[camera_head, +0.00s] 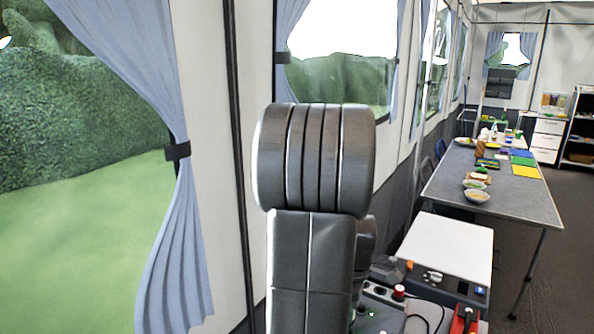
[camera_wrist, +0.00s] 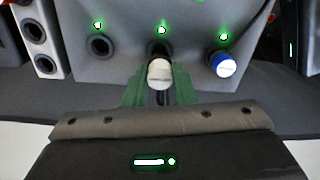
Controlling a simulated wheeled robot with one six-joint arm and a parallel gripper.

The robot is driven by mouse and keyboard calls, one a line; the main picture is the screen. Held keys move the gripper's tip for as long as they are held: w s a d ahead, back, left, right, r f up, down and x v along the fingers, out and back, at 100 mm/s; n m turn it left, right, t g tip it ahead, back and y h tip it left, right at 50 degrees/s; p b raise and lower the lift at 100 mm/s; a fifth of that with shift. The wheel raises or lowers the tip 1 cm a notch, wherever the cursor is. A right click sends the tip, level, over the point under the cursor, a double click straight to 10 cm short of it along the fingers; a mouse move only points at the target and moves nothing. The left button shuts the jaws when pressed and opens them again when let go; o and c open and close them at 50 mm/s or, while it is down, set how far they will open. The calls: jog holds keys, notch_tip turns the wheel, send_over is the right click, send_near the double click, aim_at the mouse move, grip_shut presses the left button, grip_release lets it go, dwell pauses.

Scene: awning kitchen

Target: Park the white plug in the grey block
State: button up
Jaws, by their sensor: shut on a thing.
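In the wrist view, the white plug (camera_wrist: 159,74) is between the green fingers of my gripper (camera_wrist: 159,88), which is shut on it. A grey block (camera_wrist: 128,68) is just beyond it, with a row of three round sockets, each with a green light above. The left socket (camera_wrist: 100,46) is empty. The white plug is in front of the middle socket (camera_wrist: 158,48) and partly covers it. I cannot tell whether its tip touches the block. A blue plug with a white end (camera_wrist: 223,64) sits at the right socket. My gripper is hidden in the head view.
A paler block with dark sockets (camera_wrist: 38,35) stands at the left in the wrist view. In the head view, a red-topped plug (camera_head: 398,292) and cables are beside a white-topped surface (camera_head: 446,247). A long table (camera_head: 505,205) with food and mats stands farther back.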

notch_tip(320, 180, up, 3)
jog(key=shift+w+d+r+p, duration=0.1)
jog(key=shift+w+r+p, duration=0.05)
jog(key=shift+p, duration=1.1)
jog(key=shift+w+d+f+p, duration=0.4)
jog(key=shift+w+d+f, duration=0.25)
jog(key=shift+w+d, duration=1.45)
jog(key=shift+w+d+f+p, duration=0.55)
jog(key=shift+w+d, duration=1.15)
jog(key=shift+w, duration=0.8)
jog(key=shift+w+d+f+p, duration=0.3)
jog(key=shift+w+d+f, duration=0.45)
jog(key=shift+w+d, duration=1.35)
jog(key=shift+w+a+f+b, duration=0.1)
jog(key=shift+f+b, duration=0.45)
jog(key=shift+f, duration=0.3)
jog(key=shift+w+a+f+b, duration=0.1)
jog(key=shift+f+b, duration=0.4)
jog(key=shift+f, duration=0.35)
jog(key=o, duration=1.3)
notch_tip(320, 180, up, 7)
jog(key=p, duration=0.4)
jog(key=shift+p, duration=0.3)
